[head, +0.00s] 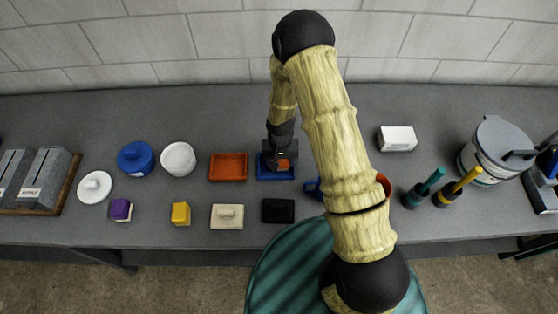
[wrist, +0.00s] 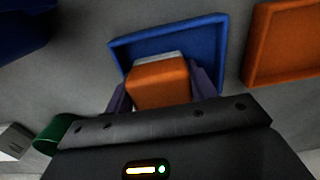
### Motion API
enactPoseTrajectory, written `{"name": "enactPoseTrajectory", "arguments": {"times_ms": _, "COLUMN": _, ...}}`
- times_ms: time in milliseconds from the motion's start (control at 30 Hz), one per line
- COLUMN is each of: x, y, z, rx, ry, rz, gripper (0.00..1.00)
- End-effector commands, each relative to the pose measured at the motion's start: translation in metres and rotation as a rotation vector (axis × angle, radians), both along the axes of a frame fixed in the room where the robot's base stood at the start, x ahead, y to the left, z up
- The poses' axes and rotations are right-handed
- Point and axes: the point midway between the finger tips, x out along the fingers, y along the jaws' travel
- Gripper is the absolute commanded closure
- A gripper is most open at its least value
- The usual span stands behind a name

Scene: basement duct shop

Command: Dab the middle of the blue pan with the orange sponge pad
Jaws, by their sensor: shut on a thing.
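The blue pan (head: 268,171) is a shallow square tray on the bench, left of my arm in the head view. It also shows in the wrist view (wrist: 207,40). My gripper (head: 280,160) is over the pan, pointing down. In the wrist view my gripper (wrist: 157,88) is shut on the orange sponge pad (wrist: 158,82), one finger on each side of it. The pad's far end has a pale grey layer and lies over the pan's middle. I cannot tell whether the pad touches the pan floor. In the head view the gripper mostly hides the pad.
An orange pan (head: 228,167) sits just left of the blue pan. A black block (head: 278,210) and a cream block with a handle (head: 227,216) lie in front. A blue object (head: 313,188) is partly behind my arm. A white box (head: 397,138) stands farther right.

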Motion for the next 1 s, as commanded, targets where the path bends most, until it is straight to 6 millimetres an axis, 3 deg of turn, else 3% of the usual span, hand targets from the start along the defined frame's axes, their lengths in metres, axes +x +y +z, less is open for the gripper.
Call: {"name": "enactPoseTrajectory", "arguments": {"times_ms": 1000, "x": 0.001, "y": 0.033, "z": -0.001, "rx": 0.0, "ry": -0.001, "rz": 0.0, "gripper": 0.62}}
